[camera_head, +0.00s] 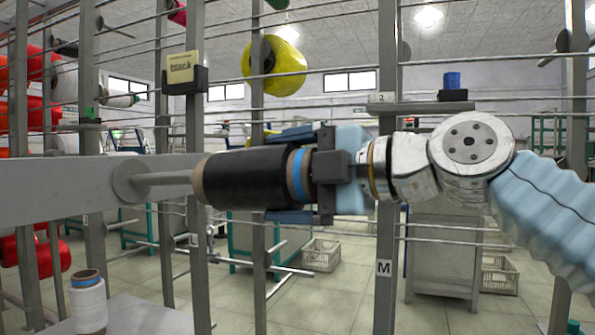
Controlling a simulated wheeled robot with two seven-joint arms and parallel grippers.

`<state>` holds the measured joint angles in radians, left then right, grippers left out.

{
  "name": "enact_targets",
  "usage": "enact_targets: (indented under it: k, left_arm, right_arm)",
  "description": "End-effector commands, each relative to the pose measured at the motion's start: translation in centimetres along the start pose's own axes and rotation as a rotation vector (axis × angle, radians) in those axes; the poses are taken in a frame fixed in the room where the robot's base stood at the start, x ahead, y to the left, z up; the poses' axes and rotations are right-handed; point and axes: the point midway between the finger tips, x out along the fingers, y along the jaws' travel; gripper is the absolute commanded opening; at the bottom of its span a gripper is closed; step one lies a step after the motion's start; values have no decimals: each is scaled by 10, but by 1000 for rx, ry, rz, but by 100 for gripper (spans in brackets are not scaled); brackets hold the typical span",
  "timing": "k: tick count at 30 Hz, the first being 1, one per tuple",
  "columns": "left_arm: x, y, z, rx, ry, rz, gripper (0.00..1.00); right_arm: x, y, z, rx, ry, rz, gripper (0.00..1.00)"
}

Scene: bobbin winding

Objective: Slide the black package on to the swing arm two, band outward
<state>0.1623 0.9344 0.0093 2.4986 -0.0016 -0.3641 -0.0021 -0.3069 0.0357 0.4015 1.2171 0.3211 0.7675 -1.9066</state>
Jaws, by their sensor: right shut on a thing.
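The black package (245,179) is a dark cylinder lying level, with a tan core end at its left and a blue band (298,176) near its right end. My right gripper (283,177) is shut on its banded right end, with one finger above and one below. The package's left end meets a pale peg (165,179) that sticks out from a round flange on a grey arm (55,189). The peg and package look lined up; how far the peg enters the core is hidden. My left gripper is out of view.
A card reading "black" (180,68) sits in a holder on an upright. A yellow package (275,66) hangs behind. A white bobbin (88,302) stands at the lower left. Metal uprights and thin rods cross the view. White crates (321,255) stand on the floor.

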Motion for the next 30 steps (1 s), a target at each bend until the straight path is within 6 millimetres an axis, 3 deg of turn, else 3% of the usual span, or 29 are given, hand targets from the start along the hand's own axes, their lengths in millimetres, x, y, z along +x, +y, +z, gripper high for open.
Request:
enact_targets:
  k: [22,30]
  left_arm:
    - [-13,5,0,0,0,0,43]
    - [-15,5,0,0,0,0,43]
  right_arm:
    - [50,1,-7,0,2,0,55]
    - [59,1,-8,-1,0,1,55]
